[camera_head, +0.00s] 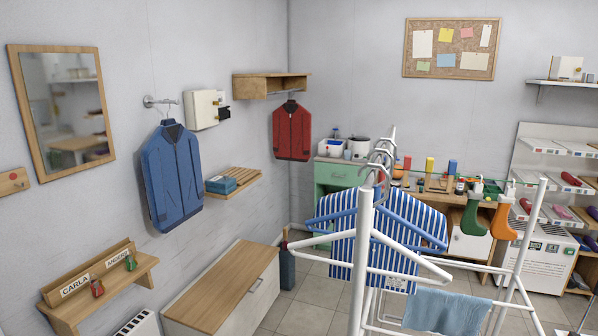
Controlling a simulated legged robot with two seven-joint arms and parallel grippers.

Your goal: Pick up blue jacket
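The blue jacket (172,178) hangs on a hanger from a metal wall hook (158,101) on the left wall. It hangs upright, above and behind the wooden-topped bench. Nothing is touching its front. Neither of my grippers is in view.
A white drying rack (363,260) with a blue-striped garment (330,235) and a light-blue towel (446,312) stands in the foreground. A wooden-topped bench (222,284) and name shelf (100,285) line the left wall. A red jacket (292,132) hangs farther back.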

